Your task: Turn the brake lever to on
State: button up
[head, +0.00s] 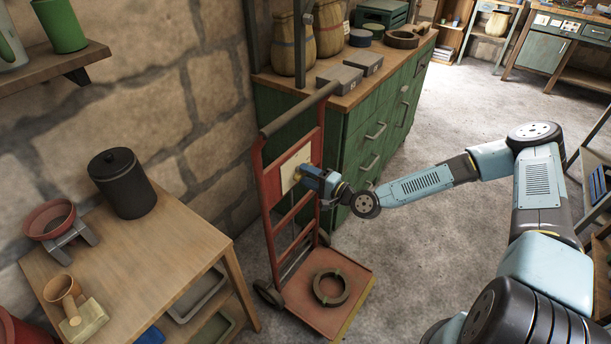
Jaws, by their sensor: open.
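A red hand truck (272,212) stands upright against the front of the green cabinet. A pale yellow plate (291,160) is fixed to its upper frame. My gripper (302,174) reaches in from the right and is right at this plate. Its jaws are open, but the fingers are small and partly hidden by the gripper body. I cannot make out the brake lever clearly; a small dark part shows at the plate by the fingertips. Whether the fingers touch it, I cannot tell.
A dark ring (331,287) lies on the hand truck's red base plate (318,312). A wooden table (165,240) with a black canister (122,183) stands at left. The green cabinet (372,130) is behind. Open concrete floor (462,110) lies beyond my arm.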

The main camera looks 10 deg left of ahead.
jog(key=v, duration=1.2)
jog(key=shift+d, duration=0.25)
jog(key=shift+s+f, duration=0.15)
jog(key=shift+f, duration=0.1)
dwell(1.1)
